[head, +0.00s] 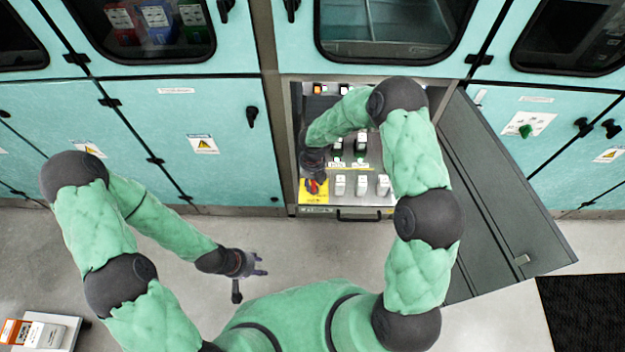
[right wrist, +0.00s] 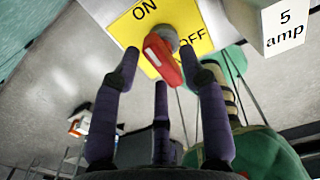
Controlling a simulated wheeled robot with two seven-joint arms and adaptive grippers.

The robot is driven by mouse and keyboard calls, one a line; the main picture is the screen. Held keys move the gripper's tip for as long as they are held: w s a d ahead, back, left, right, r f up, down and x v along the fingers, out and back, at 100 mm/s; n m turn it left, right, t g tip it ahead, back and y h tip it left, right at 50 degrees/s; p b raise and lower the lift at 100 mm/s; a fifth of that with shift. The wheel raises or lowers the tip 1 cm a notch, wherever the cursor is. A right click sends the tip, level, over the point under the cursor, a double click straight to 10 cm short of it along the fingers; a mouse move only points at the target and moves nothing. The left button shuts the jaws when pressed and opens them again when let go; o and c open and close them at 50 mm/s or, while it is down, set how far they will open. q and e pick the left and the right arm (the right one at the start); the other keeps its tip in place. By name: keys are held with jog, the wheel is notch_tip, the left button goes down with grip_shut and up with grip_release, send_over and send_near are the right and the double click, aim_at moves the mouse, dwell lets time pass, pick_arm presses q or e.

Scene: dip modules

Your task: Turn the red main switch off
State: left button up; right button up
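The red main switch (head: 313,186) sits on a yellow plate (head: 306,197) at the lower left of the open drawer. In the right wrist view, the red handle (right wrist: 163,60) is on a grey knob, with ON and OFF printed on the yellow plate (right wrist: 128,28). I cannot tell exactly which mark the handle points at. My right gripper (right wrist: 160,70) has its fingers spread around the handle, with a visible gap on the left. In the head view the right gripper (head: 313,174) partly hides the switch. My left gripper (head: 258,267) is open and empty above the floor.
The drawer also holds white modules (head: 362,185) and black modules (head: 361,144). A white 5 amp module (right wrist: 286,22) is close to the right in the wrist view. A dark open door (head: 510,205) stands right of the drawer. A tray (head: 62,336) is at lower left.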

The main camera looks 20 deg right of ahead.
grip_shut()
jog(key=shift+m, duration=0.4)
jog(key=m, duration=0.3)
jog(key=shift+w, duration=0.1)
jog(key=m+b, duration=0.1)
jog(key=m, duration=0.2)
jog(key=shift+m, duration=0.3)
jog(key=m+b, duration=0.1)
jog(key=m, duration=0.4)
jog(key=shift+w+d+m, duration=0.1)
jog(key=shift+d+m, duration=0.05)
jog(key=shift+m, duration=0.15)
jog(key=m+b, duration=0.2)
jog(key=m, duration=0.2)
jog(key=shift+d+m, duration=0.1)
jog(key=shift+m, duration=0.3)
